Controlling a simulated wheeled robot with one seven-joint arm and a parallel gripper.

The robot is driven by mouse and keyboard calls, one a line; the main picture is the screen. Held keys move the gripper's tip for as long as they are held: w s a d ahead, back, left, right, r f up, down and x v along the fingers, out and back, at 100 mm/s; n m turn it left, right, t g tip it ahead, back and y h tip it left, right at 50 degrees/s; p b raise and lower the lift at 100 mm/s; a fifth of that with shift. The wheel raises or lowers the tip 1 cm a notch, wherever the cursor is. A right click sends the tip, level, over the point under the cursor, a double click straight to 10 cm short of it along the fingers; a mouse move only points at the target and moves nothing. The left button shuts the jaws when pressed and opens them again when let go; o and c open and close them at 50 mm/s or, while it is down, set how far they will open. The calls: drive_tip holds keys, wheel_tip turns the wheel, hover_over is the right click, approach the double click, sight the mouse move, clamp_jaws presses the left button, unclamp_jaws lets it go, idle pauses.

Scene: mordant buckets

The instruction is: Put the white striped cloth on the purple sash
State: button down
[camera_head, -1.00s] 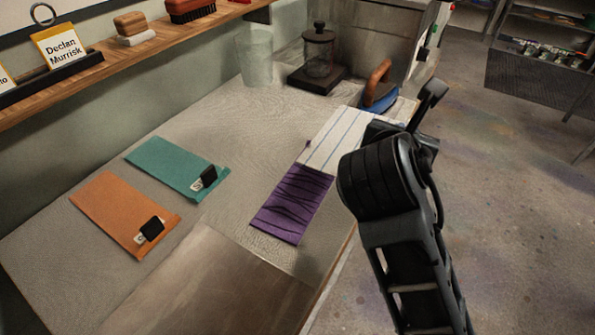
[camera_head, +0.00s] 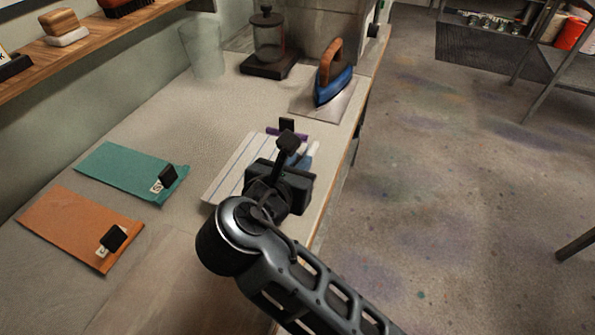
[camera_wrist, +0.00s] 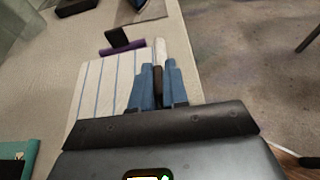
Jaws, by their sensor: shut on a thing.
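The white striped cloth (camera_head: 232,172) lies spread over the purple sash (camera_head: 271,132), whose far end alone shows as a narrow strip beyond the cloth. A black clip (camera_head: 286,124) stands at that end. In the wrist view the cloth (camera_wrist: 93,88) fills the left middle, with the purple strip (camera_wrist: 122,48) just past its far edge. I cannot tell whether the whole cloth touches the sash. My wrist hides part of the cloth.
A teal cloth (camera_head: 125,172) and an orange cloth (camera_head: 80,228), each with a black clip, lie to the left. A blue iron (camera_head: 333,82) stands on a plate at the back right. A glass jar (camera_head: 268,42) and a clear cylinder (camera_head: 205,48) stand behind. The table's right edge is close.

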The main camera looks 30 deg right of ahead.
wheel_tip(320, 180, down, 2)
drive_tip(key=shift+f, duration=0.15)
drive_tip(key=c, duration=1.1)
unclamp_jaws()
drive_tip(key=shift+a, duration=0.1)
drive_tip(key=v, duration=1.2)
